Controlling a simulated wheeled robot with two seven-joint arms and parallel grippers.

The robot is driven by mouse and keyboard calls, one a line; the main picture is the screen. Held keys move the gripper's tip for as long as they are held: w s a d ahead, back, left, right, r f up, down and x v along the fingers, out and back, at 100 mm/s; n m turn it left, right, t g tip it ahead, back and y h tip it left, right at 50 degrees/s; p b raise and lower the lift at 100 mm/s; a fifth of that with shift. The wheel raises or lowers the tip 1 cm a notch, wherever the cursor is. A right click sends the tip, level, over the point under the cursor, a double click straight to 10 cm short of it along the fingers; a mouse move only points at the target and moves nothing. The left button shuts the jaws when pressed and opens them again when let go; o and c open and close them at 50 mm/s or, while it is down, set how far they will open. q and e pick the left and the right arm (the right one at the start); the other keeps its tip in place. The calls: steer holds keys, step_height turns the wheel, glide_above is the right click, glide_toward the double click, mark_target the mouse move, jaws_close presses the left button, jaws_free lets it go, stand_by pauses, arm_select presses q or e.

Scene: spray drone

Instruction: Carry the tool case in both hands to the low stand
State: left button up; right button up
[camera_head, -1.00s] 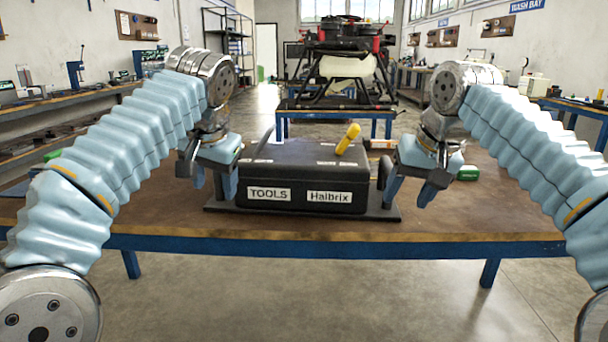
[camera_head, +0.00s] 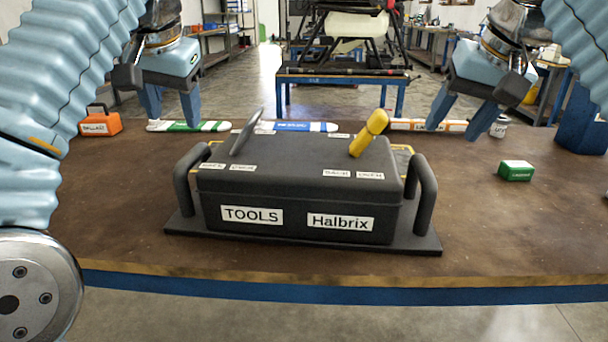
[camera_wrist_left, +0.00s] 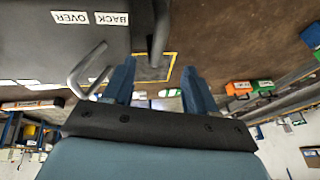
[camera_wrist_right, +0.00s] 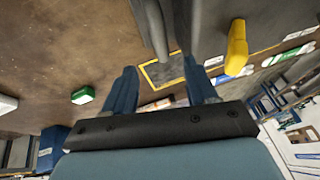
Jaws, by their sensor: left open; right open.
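The black tool case (camera_head: 297,225), labelled TOOLS and Halbrix, sits upright on a dark base plate on the brown table. It has a grey bar handle at each end, the left handle (camera_head: 186,180) and the right handle (camera_head: 426,200). A yellow-handled tool (camera_head: 369,133) and a grey piece (camera_head: 246,132) stick up from its lid. My left gripper (camera_head: 172,122) is open and empty, above and behind the left handle. My right gripper (camera_head: 456,130) is open and empty, above and behind the right handle. Neither appears to touch the case. The low stand cannot be identified with certainty.
A blue-framed table (camera_head: 340,78) with a drone stands beyond the workbench. An orange box (camera_head: 100,122), a green-and-white strip (camera_head: 190,126), a blue-and-white strip (camera_head: 296,127) and a green box (camera_head: 515,171) lie on the bench. The bench's front edge is clear.

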mark_target(186, 157)
arm_select(q)
steer(key=x, duration=1.3)
steer(key=shift+w+f, duration=0.1)
steer(key=shift+f, duration=0.25)
arm_select(e)
steer(key=x, duration=1.3)
steer(key=shift+w+f, duration=0.1)
steer(key=shift+f, duration=0.3)
arm_select(q)
steer(key=shift+c, duration=0.5)
arm_select(e)
steer(key=shift+c, duration=0.5)
arm_select(q)
jaws_close()
arm_select(e)
jaws_close()
steer(key=shift+r, duration=0.1)
arm_select(q)
steer(key=shift+w+r, duration=0.1)
steer(key=shift+r, duration=0.15)
arm_select(e)
steer(key=shift+w+r, duration=0.1)
steer(key=shift+r, duration=0.15)
